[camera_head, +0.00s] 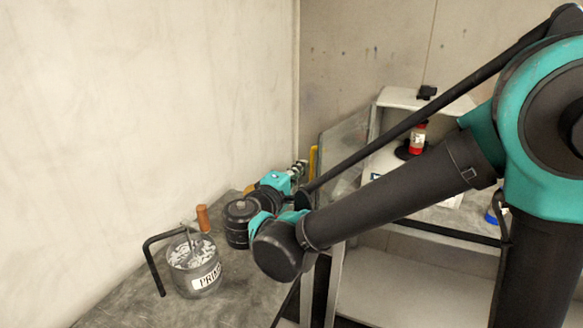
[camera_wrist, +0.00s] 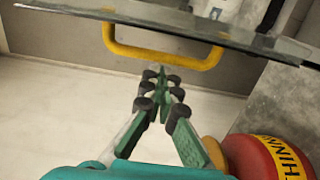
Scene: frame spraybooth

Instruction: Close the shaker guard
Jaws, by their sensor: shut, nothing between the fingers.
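The shaker guard is a clear panel (camera_head: 343,145) at the left side of a white-framed shaker (camera_head: 398,98), swung out from it. It has a yellow handle (camera_head: 313,161). A red can (camera_head: 418,139) sits inside the shaker frame. My gripper (camera_head: 300,167) is just left of the handle in the head view. In the wrist view the gripper (camera_wrist: 162,75) has its fingertips together, with nothing between them. The yellow handle (camera_wrist: 165,57) spans just beyond the fingertips, below the panel edge (camera_wrist: 180,22). Whether they touch is unclear.
A primer pot (camera_head: 192,272) with a bent black handle and a dark canister (camera_head: 238,222) stand on the grey bench (camera_head: 125,302). A red-and-yellow thinner can (camera_wrist: 262,155) is close at the gripper's right in the wrist view. A pale wall (camera_head: 130,110) bounds the left.

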